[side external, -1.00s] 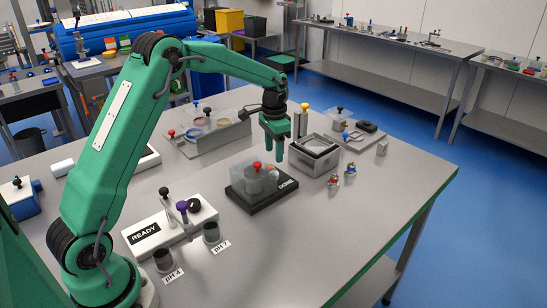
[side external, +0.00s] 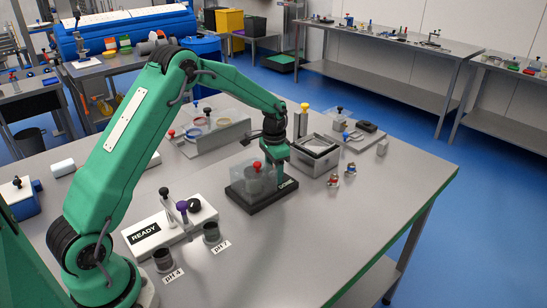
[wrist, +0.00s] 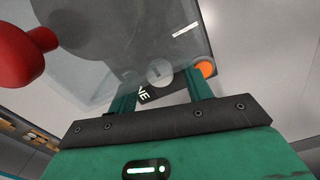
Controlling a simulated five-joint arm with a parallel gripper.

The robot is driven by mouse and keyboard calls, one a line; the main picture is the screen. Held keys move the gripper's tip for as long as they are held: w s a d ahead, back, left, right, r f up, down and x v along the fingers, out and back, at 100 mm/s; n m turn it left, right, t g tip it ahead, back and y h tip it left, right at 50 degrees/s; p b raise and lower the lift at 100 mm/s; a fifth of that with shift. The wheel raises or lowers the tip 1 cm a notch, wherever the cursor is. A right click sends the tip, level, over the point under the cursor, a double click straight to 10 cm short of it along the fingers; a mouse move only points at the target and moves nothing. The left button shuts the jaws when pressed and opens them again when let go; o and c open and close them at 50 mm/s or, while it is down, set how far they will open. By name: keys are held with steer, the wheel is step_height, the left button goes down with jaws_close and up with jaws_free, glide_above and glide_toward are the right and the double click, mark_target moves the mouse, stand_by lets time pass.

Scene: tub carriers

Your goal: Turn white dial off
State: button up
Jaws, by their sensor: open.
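The white dial (wrist: 160,72) shows in the wrist view as a pale round disc with a short dark mark. It is on a dark device with a clear box and a black base (side external: 262,201). My gripper (wrist: 158,84) is open, and its two fingers stand on either side of the dial in that view. I cannot tell whether they touch it. In the side view my gripper (side external: 277,172) is low at the right end of the device, and the dial is hidden there. A label (side external: 288,184) sits on the base's end.
A red knob (side external: 257,165) rises from the clear box, close left of my gripper; it looms in the wrist view (wrist: 25,55). An orange disc (wrist: 206,68) is beside the right finger. A metal tub (side external: 315,155) stands to the right. The front right tabletop is clear.

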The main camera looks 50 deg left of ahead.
steer(key=c, duration=1)
steer(key=shift+m, duration=2.3)
steer(key=shift+r, duration=0.1)
steer(key=o, duration=1)
steer(key=shift+s+f+n, duration=0.15)
steer(key=shift+f+n, duration=0.05)
steer(key=shift+n, duration=0.3)
